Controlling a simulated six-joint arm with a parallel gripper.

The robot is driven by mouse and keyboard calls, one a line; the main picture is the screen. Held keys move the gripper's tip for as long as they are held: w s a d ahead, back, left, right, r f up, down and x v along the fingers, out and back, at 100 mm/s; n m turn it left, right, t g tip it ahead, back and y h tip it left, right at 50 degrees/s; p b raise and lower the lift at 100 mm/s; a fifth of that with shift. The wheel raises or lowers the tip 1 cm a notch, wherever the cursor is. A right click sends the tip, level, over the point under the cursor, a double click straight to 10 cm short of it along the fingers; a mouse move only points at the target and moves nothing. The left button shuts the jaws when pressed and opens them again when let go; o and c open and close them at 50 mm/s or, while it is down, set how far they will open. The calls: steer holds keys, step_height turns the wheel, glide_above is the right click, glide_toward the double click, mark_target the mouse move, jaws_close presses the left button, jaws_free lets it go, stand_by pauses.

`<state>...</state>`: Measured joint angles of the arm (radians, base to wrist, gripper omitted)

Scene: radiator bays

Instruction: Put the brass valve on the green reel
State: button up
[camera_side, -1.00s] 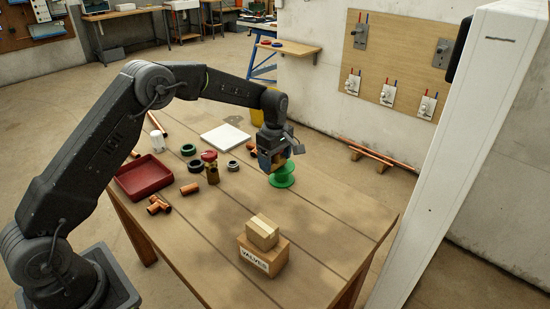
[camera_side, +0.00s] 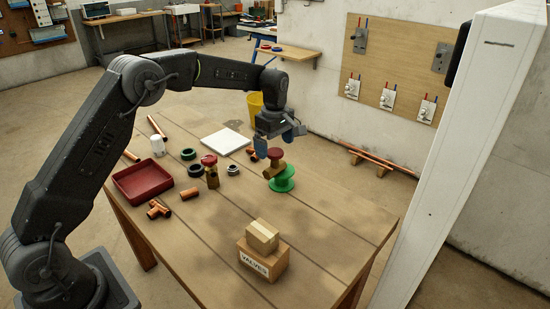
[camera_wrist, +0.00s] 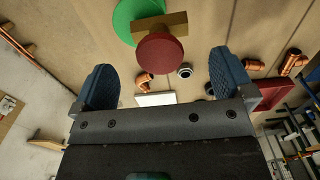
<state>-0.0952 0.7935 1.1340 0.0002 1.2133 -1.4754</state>
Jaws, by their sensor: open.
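A brass valve (camera_side: 270,173) with a red round handle sits upright on the green reel (camera_side: 285,184) at the right of the bench. In the wrist view the valve's red handle (camera_wrist: 160,54) faces me, with its brass body and part of the reel (camera_wrist: 124,18) behind it. My gripper (camera_side: 273,153) is open just above the valve, its blue fingers apart and holding nothing. The wrist view shows both fingers (camera_wrist: 165,80) clear of the handle. Exactly how the valve's base meets the reel is partly hidden.
A white slab (camera_side: 226,141) lies behind. Stacked cartons (camera_side: 263,259) stand in front. The front right of the bench is clear.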

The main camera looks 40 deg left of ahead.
mark_target(275, 152)
step_height(275, 152, up, 6)
steer(key=shift+s+f, duration=0.1)
steer(key=s+d+r+m+t, duration=0.2)
steer(key=s+r+m, duration=0.35)
steer(key=s, duration=0.35)
steer(key=s+d+r+m+t, duration=0.1)
steer(key=s+d+r+m, duration=0.1)
steer(key=s+r+m, duration=0.5)
steer(key=s+f+m+t, duration=0.1)
steer(key=s+f+m, duration=0.1)
steer(key=s, duration=0.7)
steer(key=s+d+f+m+t, duration=0.1)
steer(key=s+f+m, duration=0.2)
steer(key=s, duration=0.7)
steer(key=shift+s+d+f+t, duration=0.2)
steer(key=shift+s+f+t, duration=0.1)
steer(key=shift+f, duration=0.1)
